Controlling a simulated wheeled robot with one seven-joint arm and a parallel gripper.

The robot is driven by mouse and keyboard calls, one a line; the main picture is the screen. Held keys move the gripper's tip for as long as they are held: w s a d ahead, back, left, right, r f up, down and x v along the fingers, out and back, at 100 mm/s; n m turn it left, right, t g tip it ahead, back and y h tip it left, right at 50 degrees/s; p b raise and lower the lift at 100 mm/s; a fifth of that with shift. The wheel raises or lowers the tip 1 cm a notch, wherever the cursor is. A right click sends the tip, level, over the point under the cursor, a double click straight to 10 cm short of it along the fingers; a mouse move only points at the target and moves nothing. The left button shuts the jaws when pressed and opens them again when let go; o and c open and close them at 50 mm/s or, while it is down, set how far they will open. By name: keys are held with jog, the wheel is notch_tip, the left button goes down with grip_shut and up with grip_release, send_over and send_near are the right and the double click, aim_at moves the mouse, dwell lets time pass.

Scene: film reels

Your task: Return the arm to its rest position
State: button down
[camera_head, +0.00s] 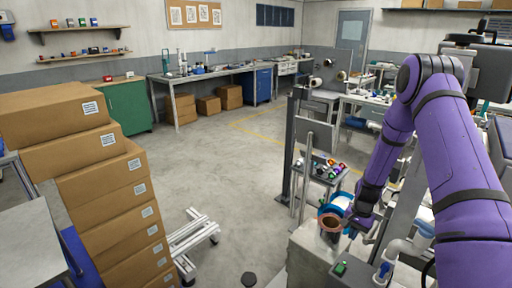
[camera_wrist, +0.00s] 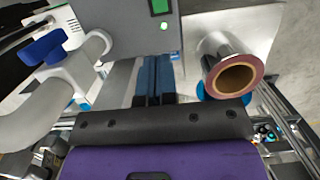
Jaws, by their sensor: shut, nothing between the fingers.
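My purple arm (camera_head: 388,150) reaches down at the right of the head view, bent at the elbow. My gripper (camera_head: 350,224) is at its low end, beside a copper-coloured roll with a hollow core (camera_head: 331,223). In the wrist view, the two dark blue fingers of my gripper (camera_wrist: 155,75) lie side by side, shut and empty. The roll (camera_wrist: 236,78) shows there to the right of the fingers, apart from them, with a brown core and a maroon rim.
A grey machine box with a green light (camera_wrist: 138,28) stands just beyond the fingers. A white pipe with a blue knob (camera_wrist: 45,47) is at left. In the head view, stacked cardboard boxes (camera_head: 105,200) stand at left, and open floor (camera_head: 235,165) lies in the middle.

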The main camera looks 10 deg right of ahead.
jog(key=s+a+r+n+t, duration=0.1)
jog(key=s+a+r+n, duration=0.15)
jog(key=r, duration=0.85)
jog(key=s+a+r+n+t+h, duration=0.1)
jog(key=a+r, duration=0.2)
jog(key=r, duration=0.8)
jog(key=s+a+r+n+t, duration=0.1)
jog(key=a+r+n, duration=0.15)
jog(key=r, duration=0.85)
jog(key=s+a+r+n+t, duration=0.1)
jog(key=s+a+r, duration=0.1)
jog(key=s+r, duration=0.3)
jog(key=s+a+r+n+t, duration=0.1)
jog(key=s+r, duration=0.4)
jog(key=s, duration=0.6)
jog(key=s+a+r+n+t, duration=0.1)
jog(key=s+a+r, duration=0.3)
jog(key=s, duration=0.4)
jog(key=shift+s+a+r+n+h, duration=0.35)
jog(key=shift+r+n, duration=0.25)
jog(key=shift+n, duration=0.1)
